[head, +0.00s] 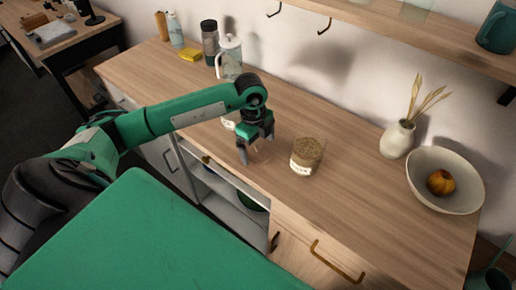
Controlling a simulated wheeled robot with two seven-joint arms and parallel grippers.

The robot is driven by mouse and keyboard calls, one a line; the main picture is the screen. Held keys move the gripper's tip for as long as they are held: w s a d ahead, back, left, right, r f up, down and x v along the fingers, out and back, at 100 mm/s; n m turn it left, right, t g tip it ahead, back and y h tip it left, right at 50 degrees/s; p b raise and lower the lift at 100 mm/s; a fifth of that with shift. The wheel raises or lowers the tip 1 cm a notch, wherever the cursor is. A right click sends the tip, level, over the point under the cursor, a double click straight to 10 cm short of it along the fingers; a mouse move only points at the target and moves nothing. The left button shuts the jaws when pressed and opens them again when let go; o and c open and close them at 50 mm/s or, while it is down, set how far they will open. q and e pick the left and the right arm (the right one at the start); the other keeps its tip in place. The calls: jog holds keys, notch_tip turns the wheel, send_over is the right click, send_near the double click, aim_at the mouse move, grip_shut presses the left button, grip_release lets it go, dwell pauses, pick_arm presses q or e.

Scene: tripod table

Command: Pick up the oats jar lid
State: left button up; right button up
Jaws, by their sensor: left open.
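The oats jar (303,168), short with a pale label, stands upright on the wooden counter. Its top is speckled brown; I cannot tell if this is a lid or the oats. A faint clear round shape (263,153), which may be a glass lid, shows on the counter left of the jar. My left gripper (256,149) points down over the counter at this clear shape, left of the jar and apart from it. It is open, its fingers partly covering the shape; I see nothing held. My right gripper is out of view.
A white item (228,124) shows partly behind my left gripper. A clear pitcher (230,62), a dark bottle (210,42) and a yellow sponge (190,55) stand behind. A vase (397,139) and a bowl (445,201) are at right. The counter's front right is clear.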

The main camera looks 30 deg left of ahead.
pick_arm(q)
jog(key=shift+f, duration=0.1)
jog(key=shift+c, duration=0.2)
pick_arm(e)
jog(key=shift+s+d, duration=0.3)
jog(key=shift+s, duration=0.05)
